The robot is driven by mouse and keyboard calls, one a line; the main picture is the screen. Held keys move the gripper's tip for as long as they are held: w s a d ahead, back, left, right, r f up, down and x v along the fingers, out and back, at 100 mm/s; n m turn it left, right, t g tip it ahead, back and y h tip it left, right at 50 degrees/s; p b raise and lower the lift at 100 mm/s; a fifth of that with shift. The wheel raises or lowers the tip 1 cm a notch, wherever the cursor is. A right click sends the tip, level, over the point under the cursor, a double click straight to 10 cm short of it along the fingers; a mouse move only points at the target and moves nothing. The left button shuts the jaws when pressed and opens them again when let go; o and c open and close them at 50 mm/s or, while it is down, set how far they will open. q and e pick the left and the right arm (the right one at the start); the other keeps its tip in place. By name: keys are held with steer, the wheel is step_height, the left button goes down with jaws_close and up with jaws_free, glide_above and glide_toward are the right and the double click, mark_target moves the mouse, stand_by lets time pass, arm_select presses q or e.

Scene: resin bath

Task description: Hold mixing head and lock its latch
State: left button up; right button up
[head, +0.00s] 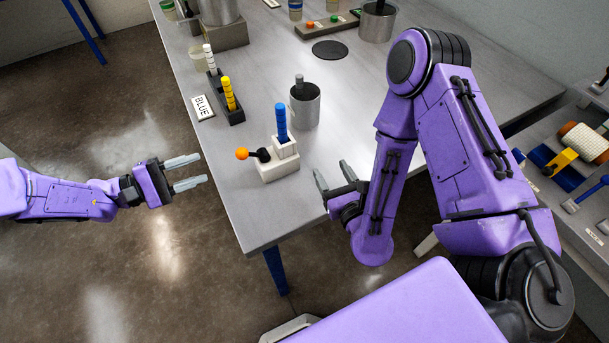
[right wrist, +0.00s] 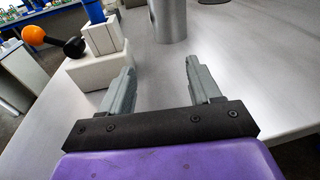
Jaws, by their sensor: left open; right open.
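A blue ribbed head (head: 281,122) stands upright in a white block holder (head: 278,169) near the table's front left corner. I take it for the mixing head. A black latch lever with an orange ball (head: 242,154) sticks out from the holder's left side. The right wrist view shows the orange ball (right wrist: 33,35) and the white holder (right wrist: 94,70) at upper left. My left gripper (head: 203,168) is open and empty, left of the table edge and apart from the ball. My right gripper (head: 331,168) is open and empty, just right of the holder, not touching it.
A metal cup (head: 305,106) with a grey stick stands behind the holder. The tabletop right of the cup is clear. A shelf with tools stands at far right.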

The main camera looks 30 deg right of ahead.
mark_target(288, 150)
steer(key=a, duration=0.2)
steer(key=a+r+y, duration=0.1)
steer(key=a, duration=0.1)
steer(key=w+a+r+n+t+y, duration=0.1)
steer(key=a, duration=0.1)
steer(key=shift+a, duration=0.35)
steer(key=shift+w+a+r, duration=0.15)
steer(key=shift+w+a, duration=0.05)
steer(key=shift+w, duration=0.05)
steer(key=w, duration=1)
steer(key=shift+a, duration=0.15)
steer(key=c, duration=1)
